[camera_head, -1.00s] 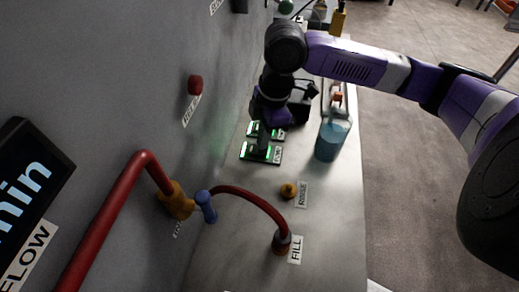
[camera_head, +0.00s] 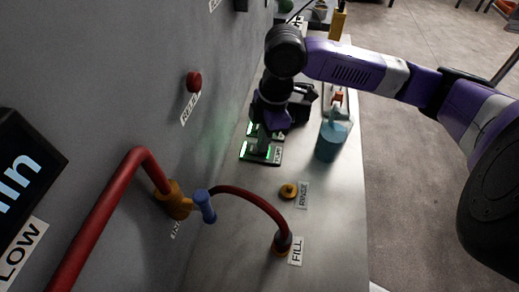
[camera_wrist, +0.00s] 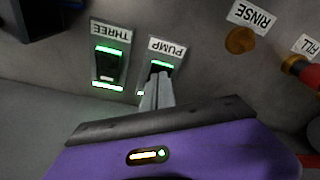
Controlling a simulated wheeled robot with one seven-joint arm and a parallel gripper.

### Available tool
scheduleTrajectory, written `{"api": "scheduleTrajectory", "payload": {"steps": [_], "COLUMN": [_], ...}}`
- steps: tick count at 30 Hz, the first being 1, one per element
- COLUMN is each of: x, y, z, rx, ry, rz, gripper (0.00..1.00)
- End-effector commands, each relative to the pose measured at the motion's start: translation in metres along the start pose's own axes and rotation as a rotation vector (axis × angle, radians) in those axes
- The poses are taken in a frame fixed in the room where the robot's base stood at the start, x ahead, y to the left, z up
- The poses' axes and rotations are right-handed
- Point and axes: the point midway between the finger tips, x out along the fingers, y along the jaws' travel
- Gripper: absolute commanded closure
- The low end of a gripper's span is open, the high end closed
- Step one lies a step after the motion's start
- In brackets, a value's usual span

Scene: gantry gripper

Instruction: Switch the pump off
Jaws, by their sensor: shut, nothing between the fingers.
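The pump switch (camera_head: 262,153) is a dark plate with green lit bars and a white PUMP label, on the grey bench near the wall. My gripper (camera_wrist: 159,82) is shut and empty, pointing down over this switch. In the head view my gripper (camera_head: 264,146) is at the switch too; I cannot tell whether the tips touch it.
A similar lit switch labelled THREE (camera_wrist: 108,68) sits close beside the pump switch. A blue-filled jug (camera_head: 331,140) stands to the right. A red knob (camera_head: 194,81) sticks out of the wall.

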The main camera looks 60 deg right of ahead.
Motion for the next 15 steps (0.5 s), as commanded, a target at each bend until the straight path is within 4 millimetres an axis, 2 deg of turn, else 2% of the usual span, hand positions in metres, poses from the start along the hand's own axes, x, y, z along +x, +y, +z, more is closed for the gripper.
{"api": "scheduleTrajectory", "payload": {"steps": [7, 15], "x": [-0.001, -0.02], "y": [0.0, 0.0], "z": [0.0, -0.004], "rx": [0.0, 0.0], "ry": [0.0, 0.002], "rz": [0.0, 0.0], "gripper": [1.0, 1.0]}}
